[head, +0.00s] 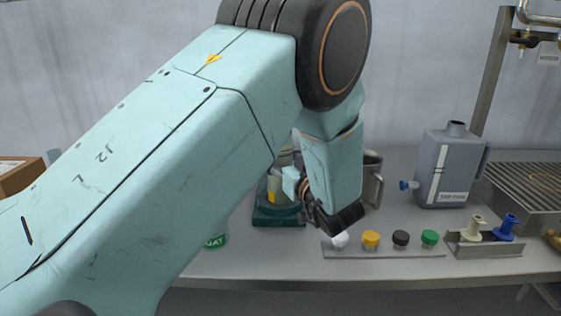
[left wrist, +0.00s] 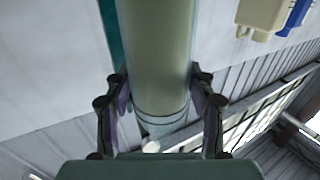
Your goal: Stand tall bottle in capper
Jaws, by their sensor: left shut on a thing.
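The tall bottle (left wrist: 158,45) is a pale, grey-green cylinder between the fingers of my left gripper (left wrist: 157,80) in the left wrist view. The gripper is shut on it. In the head view my left gripper (head: 300,188) is partly hidden by its own arm. A pale body with a yellow patch (head: 274,187) shows beside it, above the teal base of the capper (head: 279,217). I cannot tell whether the bottle rests on that base. A teal strip also shows left of the bottle in the wrist view. My right gripper is not in view.
White, yellow (head: 371,239), black and green caps sit on a strip along the bench front. A metal vessel (head: 372,180) stands behind my wrist. A grey canister (head: 449,167) and a holder with cream and blue pieces (head: 508,226) are right. A green-labelled item (head: 216,241) is partly hidden.

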